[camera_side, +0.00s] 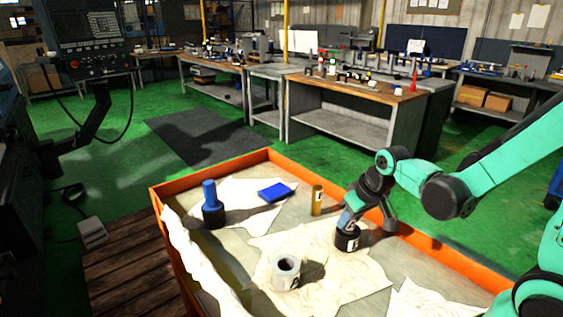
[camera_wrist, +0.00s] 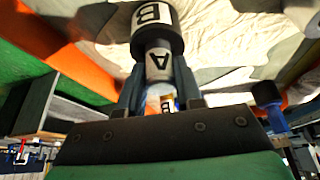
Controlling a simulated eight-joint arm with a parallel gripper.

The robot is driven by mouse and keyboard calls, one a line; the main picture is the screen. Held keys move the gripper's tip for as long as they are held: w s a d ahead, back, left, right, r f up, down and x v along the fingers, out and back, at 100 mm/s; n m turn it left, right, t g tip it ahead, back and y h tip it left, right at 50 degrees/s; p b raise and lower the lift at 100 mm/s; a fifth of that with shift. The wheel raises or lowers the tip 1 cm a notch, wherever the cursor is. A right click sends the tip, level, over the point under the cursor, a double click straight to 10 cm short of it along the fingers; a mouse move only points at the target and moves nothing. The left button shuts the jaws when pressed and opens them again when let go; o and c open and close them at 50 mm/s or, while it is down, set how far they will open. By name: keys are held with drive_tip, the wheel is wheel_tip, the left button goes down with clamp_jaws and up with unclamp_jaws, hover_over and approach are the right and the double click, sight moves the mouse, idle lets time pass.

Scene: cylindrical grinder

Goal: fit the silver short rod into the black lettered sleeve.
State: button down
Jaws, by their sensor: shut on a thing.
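The silver short rod (camera_wrist: 159,62) carries a letter A label and is between the two fingers of my gripper (camera_wrist: 158,88) in the wrist view. The black lettered sleeve (camera_wrist: 157,40) has a white label with a B. It stands upright on a cloth in the side view (camera_side: 347,243). The rod's far end meets the sleeve's mouth, in line with it; how deep it sits inside I cannot tell. My gripper (camera_side: 352,217) is shut on the rod just above the sleeve, and the fingers hide part of the rod.
An orange-rimmed tray (camera_side: 455,262) holds everything. A brass cylinder (camera_side: 317,201) stands close left of my gripper. A grey hollow ring (camera_side: 286,274) stands in front. A blue rod in a black base (camera_side: 211,200) and a blue block (camera_side: 273,192) are farther left.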

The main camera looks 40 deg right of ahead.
drive_tip(key=shift+f, duration=0.15)
drive_tip(key=c, duration=0.6)
unclamp_jaws()
drive_tip(key=d+v, duration=0.1)
drive_tip(key=v, duration=1.1)
drive_tip(key=a+t, duration=0.1)
drive_tip(key=a, duration=0.1)
drive_tip(key=a+f+n, duration=0.1)
drive_tip(key=a, duration=0.2)
drive_tip(key=w+a+f+n+t, duration=0.1)
drive_tip(key=a, duration=0.2)
drive_tip(key=shift+t+y, duration=0.3)
drive_tip(key=shift+y, duration=0.1)
